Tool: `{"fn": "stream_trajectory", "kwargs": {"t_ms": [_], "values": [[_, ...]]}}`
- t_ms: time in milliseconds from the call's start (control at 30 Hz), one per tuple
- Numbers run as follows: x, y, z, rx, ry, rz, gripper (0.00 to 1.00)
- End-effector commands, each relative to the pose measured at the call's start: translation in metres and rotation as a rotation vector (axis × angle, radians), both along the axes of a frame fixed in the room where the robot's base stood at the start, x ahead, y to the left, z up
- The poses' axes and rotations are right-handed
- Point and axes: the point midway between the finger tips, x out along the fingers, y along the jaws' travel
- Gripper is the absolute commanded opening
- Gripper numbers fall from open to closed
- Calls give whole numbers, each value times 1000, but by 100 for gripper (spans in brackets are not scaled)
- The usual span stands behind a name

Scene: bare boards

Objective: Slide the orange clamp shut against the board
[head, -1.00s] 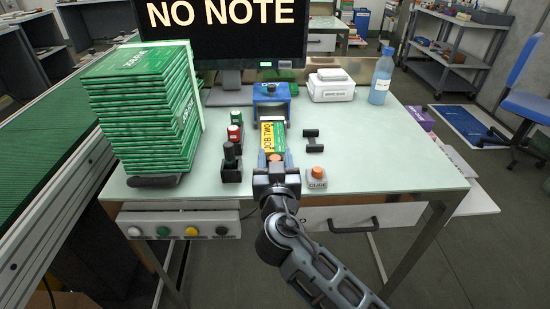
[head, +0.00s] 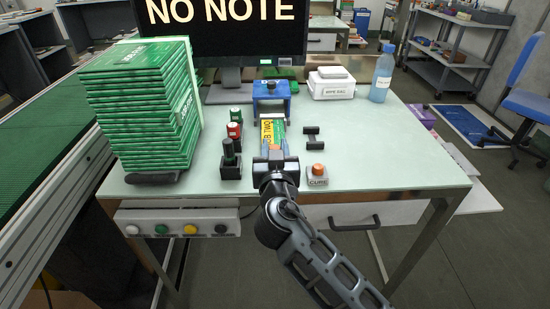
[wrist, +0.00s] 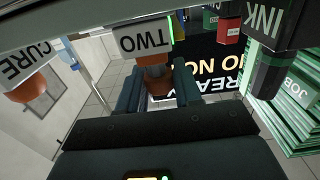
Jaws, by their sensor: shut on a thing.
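The board (head: 280,130) lies on the bench under the front of a blue fixture (head: 270,92), with a yellow label on its left part. The orange clamp (head: 275,147) is at the board's near end, largely hidden by my gripper. My gripper (head: 275,157) reaches in from the front of the bench. Whether the clamp touches the board is not clear.
A tall stack of green boards (head: 140,110) stands at the left. Green, red and black holders (head: 232,150) stand left of the board.

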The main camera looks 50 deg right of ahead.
Motion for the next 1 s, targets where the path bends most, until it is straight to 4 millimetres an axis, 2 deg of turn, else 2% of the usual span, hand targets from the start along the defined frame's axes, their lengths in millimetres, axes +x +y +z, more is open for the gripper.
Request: {"fn": "stream_trajectory", "kwargs": {"t_ms": [100, 367, 400, 567, 867, 1000], "values": [[6, -7, -1, 0, -3, 2, 0], [7, -9, 1, -1, -4, 1, 0], [7, -9, 1, -1, -4, 1, 38], [6, -8, 1, 0, -3, 1, 54], [4, -5, 0, 0, -1, 2, 55], [-5, 8, -2, 1, -1, 4, 55]]}}
